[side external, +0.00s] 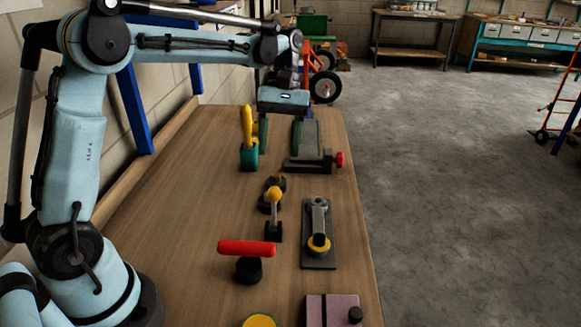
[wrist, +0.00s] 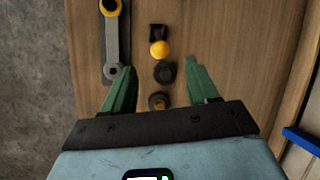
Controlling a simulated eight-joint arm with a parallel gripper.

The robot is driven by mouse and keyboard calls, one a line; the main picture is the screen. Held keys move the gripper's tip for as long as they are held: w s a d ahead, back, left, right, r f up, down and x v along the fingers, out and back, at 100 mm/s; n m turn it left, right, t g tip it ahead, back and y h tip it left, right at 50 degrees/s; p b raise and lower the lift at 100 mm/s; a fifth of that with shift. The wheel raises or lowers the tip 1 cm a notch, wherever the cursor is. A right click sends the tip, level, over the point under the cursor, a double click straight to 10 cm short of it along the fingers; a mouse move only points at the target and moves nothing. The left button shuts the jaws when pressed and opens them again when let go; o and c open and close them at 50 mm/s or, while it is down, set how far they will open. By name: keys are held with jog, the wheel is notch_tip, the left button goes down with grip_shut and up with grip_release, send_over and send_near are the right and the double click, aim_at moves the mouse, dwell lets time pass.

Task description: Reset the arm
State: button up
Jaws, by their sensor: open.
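My gripper (side external: 280,146) hangs over the far part of the wooden table (side external: 180,205), fingers pointing down. Its two green fingers are apart with nothing between them; the wrist view also shows the open gripper (wrist: 160,66). My arm reaches from the left across the table. In the wrist view, a yellow ball knob (wrist: 159,49) and dark round knobs (wrist: 165,73) lie below, in line with the gap between the fingers. In the side view, the yellow ball lever (side external: 273,195) stands nearer the camera than the gripper.
A yellow lever on a teal base (side external: 250,155) stands left of the gripper; a grey device with a red knob (side external: 339,159) is right. Nearer are a grey lever plate (side external: 319,262), a red handle (side external: 246,248) and a pink block (side external: 340,309). A wall borders the left.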

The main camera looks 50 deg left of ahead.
jog(key=shift+w+a+r, duration=0.1)
jog(key=shift+w+r, duration=0.05)
jog(key=shift+r, duration=0.3)
jog(key=s+d+f+m+t+y, duration=0.2)
jog(key=s+d+f+m+t, duration=0.1)
jog(key=s+m+t, duration=0.7)
jog(key=shift+s+d+m+t+y, duration=0.2)
jog(key=shift+m+t+y, duration=0.3)
jog(key=shift+m, duration=0.4)
jog(key=shift+f, duration=0.1)
